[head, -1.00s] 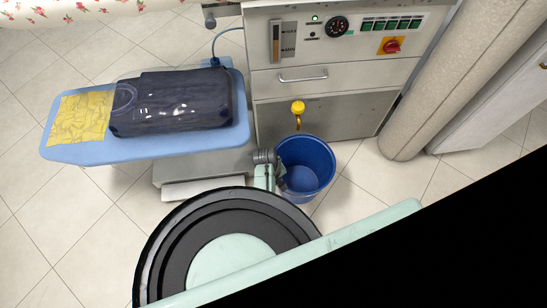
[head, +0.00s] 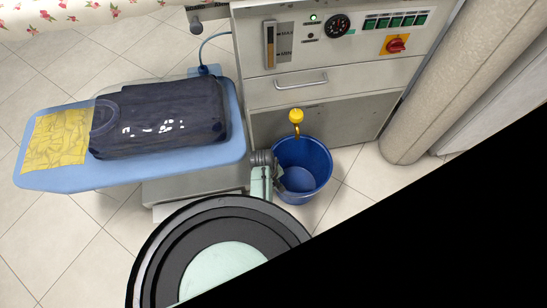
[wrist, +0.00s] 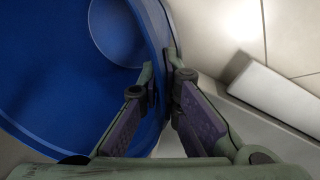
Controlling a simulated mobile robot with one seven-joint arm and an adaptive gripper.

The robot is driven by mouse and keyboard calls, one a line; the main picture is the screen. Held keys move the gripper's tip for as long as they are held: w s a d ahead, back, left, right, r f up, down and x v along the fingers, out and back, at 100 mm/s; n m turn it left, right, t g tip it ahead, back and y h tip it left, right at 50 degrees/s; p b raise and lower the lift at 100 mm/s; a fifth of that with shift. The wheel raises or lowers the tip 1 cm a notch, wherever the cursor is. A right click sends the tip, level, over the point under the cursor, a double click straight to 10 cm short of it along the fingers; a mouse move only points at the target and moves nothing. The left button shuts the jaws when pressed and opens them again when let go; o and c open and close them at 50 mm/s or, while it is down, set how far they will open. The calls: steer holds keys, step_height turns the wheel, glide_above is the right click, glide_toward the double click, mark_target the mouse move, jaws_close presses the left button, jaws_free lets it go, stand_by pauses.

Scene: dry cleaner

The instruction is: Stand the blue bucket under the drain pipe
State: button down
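The blue bucket (head: 316,186) is upright in front of the grey machine, at its lower front. The drain pipe (head: 297,129), a short brass spout with a yellow handle (head: 296,115), comes out of the machine's front panel. In the head view its lower end overlaps the bucket's far rim. My gripper (head: 279,172) is at the bucket's left side. In the wrist view my gripper (wrist: 163,78) is shut on the bucket wall (wrist: 50,75), one finger inside and one outside. I cannot tell whether the bucket's base touches the floor.
An ironing board (head: 50,180) with a dark bagged garment (head: 165,117) and a yellow cloth (head: 57,140) stands to the left. A beige column (head: 440,85) stands to the right of the machine (head: 345,62). Tiled floor (head: 350,190) is free right of the bucket.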

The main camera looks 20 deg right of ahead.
steer(key=shift+w+d+r, duration=0.1)
steer(key=c, duration=2.2)
jaws_free()
steer(key=shift+c, duration=0.2)
steer(key=o, duration=0.4)
steer(key=shift+o, duration=0.2)
steer(key=p+v, duration=0.1)
steer(key=v, duration=1.1)
